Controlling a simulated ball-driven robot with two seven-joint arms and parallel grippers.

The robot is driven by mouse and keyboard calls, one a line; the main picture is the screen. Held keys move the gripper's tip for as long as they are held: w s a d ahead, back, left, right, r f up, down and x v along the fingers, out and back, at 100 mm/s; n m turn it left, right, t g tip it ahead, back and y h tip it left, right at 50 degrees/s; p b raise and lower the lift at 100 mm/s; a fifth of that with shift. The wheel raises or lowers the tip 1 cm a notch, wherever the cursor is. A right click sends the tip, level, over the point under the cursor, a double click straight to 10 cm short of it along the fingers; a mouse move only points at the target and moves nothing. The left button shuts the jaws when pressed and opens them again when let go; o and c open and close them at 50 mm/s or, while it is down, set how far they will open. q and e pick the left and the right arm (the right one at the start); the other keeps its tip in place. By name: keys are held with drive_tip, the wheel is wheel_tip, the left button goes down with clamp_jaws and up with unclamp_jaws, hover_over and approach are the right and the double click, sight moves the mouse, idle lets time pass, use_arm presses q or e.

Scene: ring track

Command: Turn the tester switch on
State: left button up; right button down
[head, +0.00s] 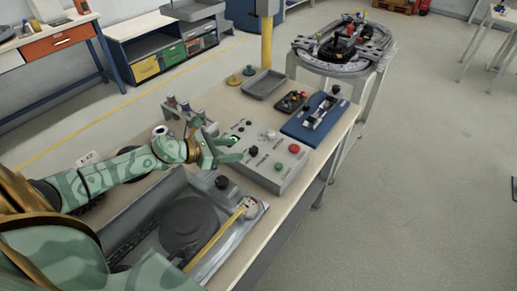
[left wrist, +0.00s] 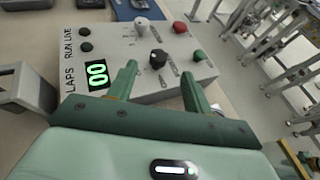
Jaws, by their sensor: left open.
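A grey control box (head: 265,160) stands on the bench; it also shows in the left wrist view (left wrist: 120,48). On its top are a black knob (left wrist: 158,58), a white knob (left wrist: 141,25), a red button (left wrist: 180,27) and a green button (left wrist: 199,55). A lit green display (left wrist: 96,73) beside the word LAPS reads 00. I cannot read which control is the tester switch. My left gripper (head: 235,149) is open and empty over the box's left part. In the left wrist view its fingers (left wrist: 159,72) point toward the black knob, one on either side. My right gripper is not in view.
A blue base with a grey fixture (head: 315,118) and a dark tray (head: 291,102) lie behind the box. An empty grey tray (head: 265,83) is farther back. A grey unit with a dark round disc (head: 190,226) is in front. A round track table (head: 343,46) stands beyond the bench.

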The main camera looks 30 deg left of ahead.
sight(254, 148)
use_arm(q)
drive_tip(key=b+x, duration=0.1)
drive_tip(key=x, duration=0.9)
drive_tip(key=shift+w+f, duration=0.15)
drive_tip(key=shift+f, duration=0.05)
drive_tip(key=c, duration=1)
